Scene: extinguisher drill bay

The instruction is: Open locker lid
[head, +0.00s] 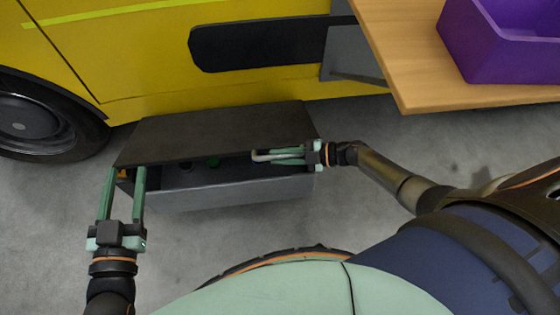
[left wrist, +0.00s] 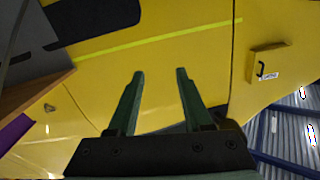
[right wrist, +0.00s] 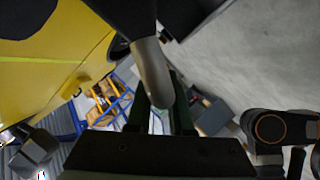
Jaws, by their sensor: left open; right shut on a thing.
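The grey locker (head: 225,192) stands on the floor against the yellow vehicle. Its dark lid (head: 215,130) is partly raised, with a dark gap along the front. My right gripper (head: 285,156) is shut on the light metal lid handle (head: 262,157) near the lid's right front; the handle also shows close up between the fingers in the right wrist view (right wrist: 153,75). My left gripper (head: 125,175) is open at the lid's left front corner, its fingertips near the edge; I cannot tell whether they touch.
The yellow vehicle (head: 150,55) stands behind the locker, with a wheel (head: 40,125) at left. A wooden table (head: 410,60) with a purple bin (head: 505,45) is at upper right. Grey floor (head: 240,230) in front of the locker is clear.

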